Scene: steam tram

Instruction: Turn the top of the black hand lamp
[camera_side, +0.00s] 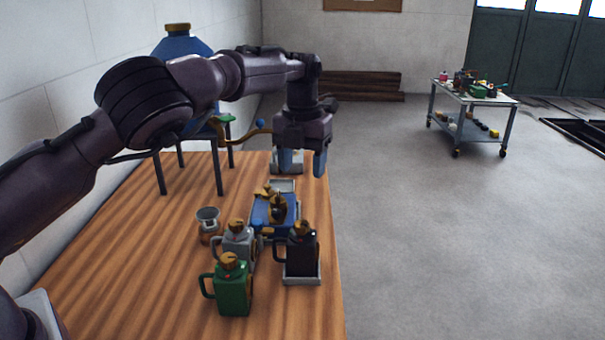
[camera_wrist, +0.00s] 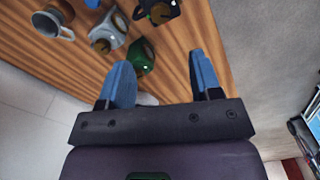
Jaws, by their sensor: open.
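The black hand lamp (camera_side: 301,255) stands upright on a small light grey tray (camera_side: 302,281) near the table's right edge, with a brass-coloured top (camera_side: 302,229). In the wrist view the black hand lamp (camera_wrist: 158,8) is at the top edge and cut off by the frame. My gripper (camera_side: 302,172) is open and empty, with blue fingers pointing down over the far end of the table. It is apart from the lamp, beyond it and higher up. In the wrist view the fingers of my gripper (camera_wrist: 161,70) are spread wide with nothing between them.
A green lamp (camera_side: 233,290) and a grey lamp (camera_side: 239,246) stand left of the black one. A metal cup (camera_side: 208,224) and a blue item (camera_side: 266,214) with brass parts are close by. A dark stand (camera_side: 190,168) is at the far left. The near left table is clear.

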